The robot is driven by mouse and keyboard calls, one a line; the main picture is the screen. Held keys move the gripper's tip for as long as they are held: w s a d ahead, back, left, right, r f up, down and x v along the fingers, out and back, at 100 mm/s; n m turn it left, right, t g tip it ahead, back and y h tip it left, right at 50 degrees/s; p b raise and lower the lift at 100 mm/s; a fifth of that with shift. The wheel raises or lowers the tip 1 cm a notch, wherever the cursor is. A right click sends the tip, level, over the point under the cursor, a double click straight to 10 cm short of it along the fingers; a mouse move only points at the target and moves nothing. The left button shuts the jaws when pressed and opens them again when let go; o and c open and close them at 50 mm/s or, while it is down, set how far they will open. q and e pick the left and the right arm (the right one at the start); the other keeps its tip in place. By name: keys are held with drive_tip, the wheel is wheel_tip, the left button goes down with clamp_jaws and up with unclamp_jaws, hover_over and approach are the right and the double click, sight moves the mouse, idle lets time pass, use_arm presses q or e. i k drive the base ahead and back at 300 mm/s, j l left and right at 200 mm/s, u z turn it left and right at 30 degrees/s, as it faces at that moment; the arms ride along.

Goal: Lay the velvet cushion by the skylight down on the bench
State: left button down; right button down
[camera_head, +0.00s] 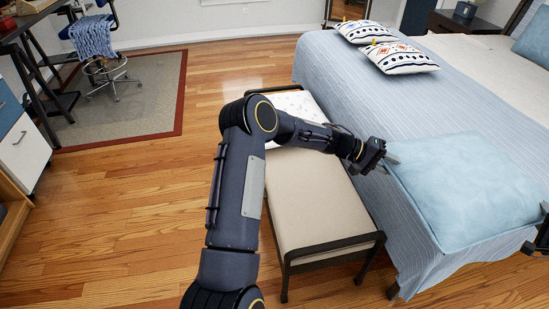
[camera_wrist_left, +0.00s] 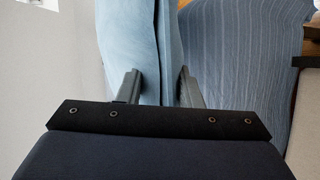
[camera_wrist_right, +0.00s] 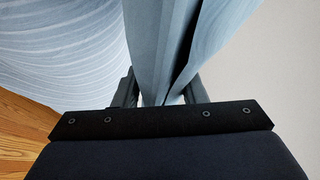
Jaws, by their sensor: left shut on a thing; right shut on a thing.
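The light blue velvet cushion (camera_head: 465,190) lies flat at the near end of the bed; I cannot tell whether it touches the blanket. My left gripper (camera_head: 388,158) is shut on its left edge, and the cushion also shows between the fingers in the left wrist view (camera_wrist_left: 148,50). My right gripper (camera_head: 543,232), partly cut off at the right border, is shut on its right edge; the right wrist view shows the cushion (camera_wrist_right: 155,45) between the fingers. The beige bench (camera_head: 310,200) with a dark frame stands left of the bed, partly hidden by my left arm.
A white patterned cushion (camera_head: 295,103) lies on the bench's far end. The bed (camera_head: 335,75) has a blue striped blanket and two patterned pillows (camera_head: 402,57). The bench's near part is bare. A desk and chair (camera_head: 105,70) stand far left, with open wood floor between.

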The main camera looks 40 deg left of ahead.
sight(312, 191)
drive_tip(key=k+j, duration=0.1)
drive_tip(key=j, duration=0.35)
drive_tip(key=k+j, duration=0.1)
drive_tip(key=j, duration=0.3)
drive_tip(key=k+j, duration=0.1)
drive_tip(key=j, duration=0.35)
drive_tip(key=k+j, duration=0.15)
drive_tip(key=j, duration=0.25)
drive_tip(key=i+j, duration=0.2)
drive_tip(key=j, duration=0.15)
drive_tip(key=i+j, duration=0.15)
drive_tip(key=j, duration=0.25)
